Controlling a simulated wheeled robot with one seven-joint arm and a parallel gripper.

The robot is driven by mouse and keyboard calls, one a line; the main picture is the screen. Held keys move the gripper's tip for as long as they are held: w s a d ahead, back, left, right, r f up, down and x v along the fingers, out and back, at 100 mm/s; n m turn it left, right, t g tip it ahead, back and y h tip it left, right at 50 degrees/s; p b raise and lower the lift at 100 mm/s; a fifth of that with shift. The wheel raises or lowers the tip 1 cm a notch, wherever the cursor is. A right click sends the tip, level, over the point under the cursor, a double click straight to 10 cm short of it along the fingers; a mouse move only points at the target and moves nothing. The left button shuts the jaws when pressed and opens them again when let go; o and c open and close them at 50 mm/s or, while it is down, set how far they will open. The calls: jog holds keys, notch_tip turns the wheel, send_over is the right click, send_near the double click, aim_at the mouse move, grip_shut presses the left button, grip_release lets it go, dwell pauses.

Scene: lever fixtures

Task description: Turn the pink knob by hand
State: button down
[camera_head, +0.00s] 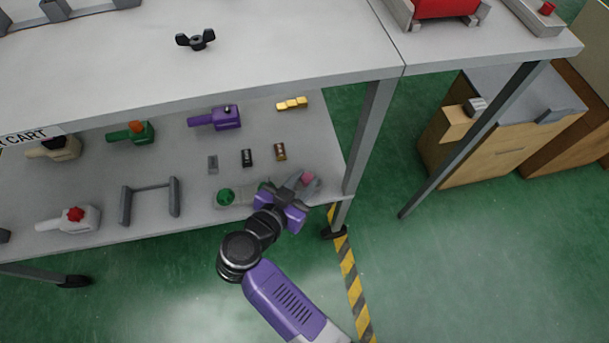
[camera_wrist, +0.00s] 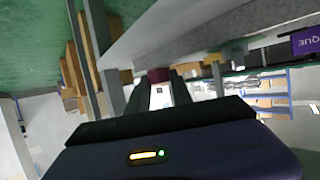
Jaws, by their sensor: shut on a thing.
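The pink knob (camera_head: 308,178) shows between the fingers of my gripper (camera_head: 302,182), at the right front end of the lower shelf. My gripper is shut on it, and the fingers hide part of it. In the wrist view the knob (camera_wrist: 158,75) is a dark pink block at the tips of the two dark fingers of my gripper (camera_wrist: 157,84). What the knob is mounted on is mostly hidden by my gripper.
A green round knob (camera_head: 225,196) on a grey base lies just left of my gripper. The lower shelf (camera_head: 190,165) also holds a purple fixture (camera_head: 217,118), a grey handle (camera_head: 150,198) and several small blocks. A table leg (camera_head: 365,140) stands close on the right. The upper tabletop (camera_head: 290,50) overhangs behind.

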jog(key=shift+r+m+g+h+p, duration=0.35)
jog(key=shift+m+g+h+p, duration=0.05)
jog(key=shift+p, duration=0.6)
jog(key=shift+a+f+m+g+h+p, duration=0.15)
jog(key=shift+m+g+h+p, duration=0.15)
jog(key=shift+m+h+p, duration=0.15)
jog(key=shift+w+f+m+g+h, duration=0.1)
jog(key=shift+f+m+g+h, duration=0.1)
jog(key=shift+m+g+h, duration=0.65)
jog(key=shift+a+m+g+h+b, duration=0.1)
jog(key=shift+m+g+h+b, duration=0.4)
jog(key=shift+m, duration=0.3)
jog(key=c, duration=1.1)
grip_release()
